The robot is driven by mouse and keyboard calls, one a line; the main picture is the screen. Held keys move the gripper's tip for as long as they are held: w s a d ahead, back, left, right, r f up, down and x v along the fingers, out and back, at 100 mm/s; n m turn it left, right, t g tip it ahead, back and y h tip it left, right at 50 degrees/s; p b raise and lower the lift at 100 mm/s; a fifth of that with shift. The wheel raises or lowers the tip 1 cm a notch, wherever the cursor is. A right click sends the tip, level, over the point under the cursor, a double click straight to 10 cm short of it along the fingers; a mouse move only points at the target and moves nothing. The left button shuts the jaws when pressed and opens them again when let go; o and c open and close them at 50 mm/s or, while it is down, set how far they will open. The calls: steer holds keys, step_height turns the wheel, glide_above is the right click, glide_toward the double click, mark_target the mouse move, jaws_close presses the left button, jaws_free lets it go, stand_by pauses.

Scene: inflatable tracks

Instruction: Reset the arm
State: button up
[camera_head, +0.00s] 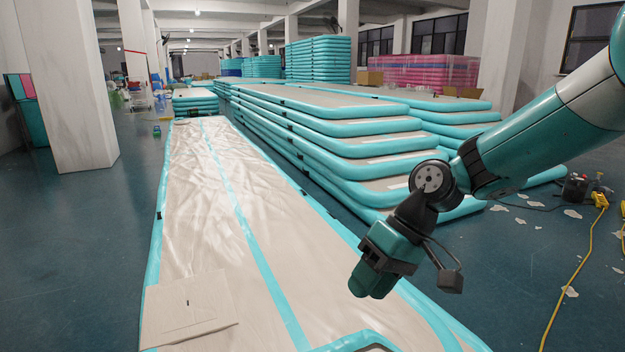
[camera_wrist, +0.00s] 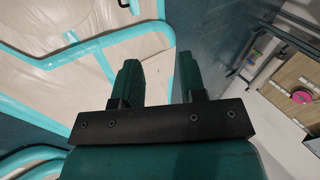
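My arm reaches in from the right side of the head view and bends down at the wrist. My gripper (camera_head: 372,284) hangs above the near part of a long flat beige track with teal edges (camera_head: 195,240). In the wrist view, the two dark green fingers of my gripper (camera_wrist: 160,80) stand apart with a clear gap. Nothing shows between them, only floor and track behind. In the head view the finger gap is hard to make out.
A stack of beige and teal tracks (camera_head: 330,125) stands behind the arm. A flat beige sheet (camera_head: 190,308) lies on the near track. A white pillar (camera_head: 68,90) stands at left. A yellow cable (camera_head: 575,280) runs along the right floor. Open blue floor (camera_head: 70,240) lies at left.

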steer(key=s+d+r+t+h+p, duration=0.1)
steer(key=s+d+r+p, duration=0.15)
steer(key=s+r, duration=0.55)
steer(key=s+d+r+t+h+p, duration=0.1)
steer(key=s+d+r+p, duration=0.15)
steer(key=s, duration=0.85)
step_height(320, 180, up, 38)
steer(key=d+p, duration=0.1)
steer(key=p, duration=3.6)
steer(key=shift+r+n, duration=0.15)
steer(key=shift+n, duration=0.15)
steer(key=shift+s, duration=0.1)
